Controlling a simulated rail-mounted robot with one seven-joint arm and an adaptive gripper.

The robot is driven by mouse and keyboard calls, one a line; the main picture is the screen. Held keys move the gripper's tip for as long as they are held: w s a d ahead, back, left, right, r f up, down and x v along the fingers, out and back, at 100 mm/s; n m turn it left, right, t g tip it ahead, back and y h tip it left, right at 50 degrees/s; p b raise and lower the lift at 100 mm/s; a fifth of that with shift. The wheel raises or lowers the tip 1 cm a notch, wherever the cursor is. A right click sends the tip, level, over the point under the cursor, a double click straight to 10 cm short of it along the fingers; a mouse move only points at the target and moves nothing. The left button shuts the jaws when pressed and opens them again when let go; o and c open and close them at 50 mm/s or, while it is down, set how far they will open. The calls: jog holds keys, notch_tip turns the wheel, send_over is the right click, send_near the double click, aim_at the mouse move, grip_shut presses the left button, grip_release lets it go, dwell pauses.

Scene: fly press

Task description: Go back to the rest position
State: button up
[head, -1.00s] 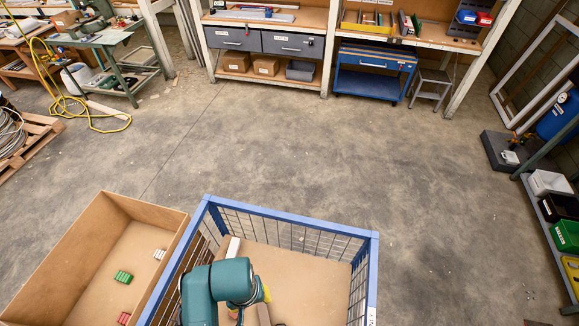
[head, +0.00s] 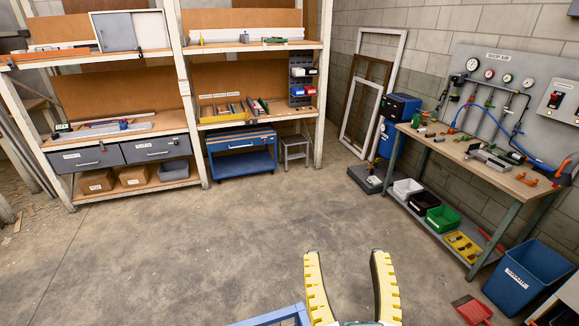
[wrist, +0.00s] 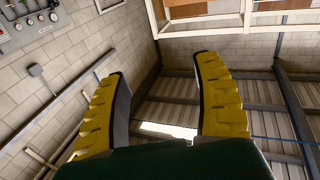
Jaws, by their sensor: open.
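My gripper (head: 350,275) shows at the bottom of the head view, its two yellow ribbed fingers pointing up and spread apart. It is open, with nothing between the fingers. In the wrist view my gripper (wrist: 162,85) is also open and empty, facing the upper wall and the roof. The fingers touch nothing in either view.
A blue cage rim (head: 272,317) shows at the bottom edge, left of my gripper. A workbench (head: 480,165) with a blue bin (head: 527,275) stands at the right. Shelving (head: 190,100) and a blue cart (head: 243,155) stand at the back. The middle floor is clear.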

jog(key=s+r+t+p, duration=0.2)
jog(key=r+p, duration=0.4)
jog(key=r, duration=0.4)
jog(key=s+r+t+p, duration=0.1)
jog(key=s+r+p, duration=0.1)
jog(key=r+p, duration=0.4)
notch_tip(320, 180, up, 4)
jog(key=shift+f+m+t, duration=0.1)
jog(key=shift+m+t, duration=0.3)
jog(key=shift+a, duration=0.1)
dwell(0.4)
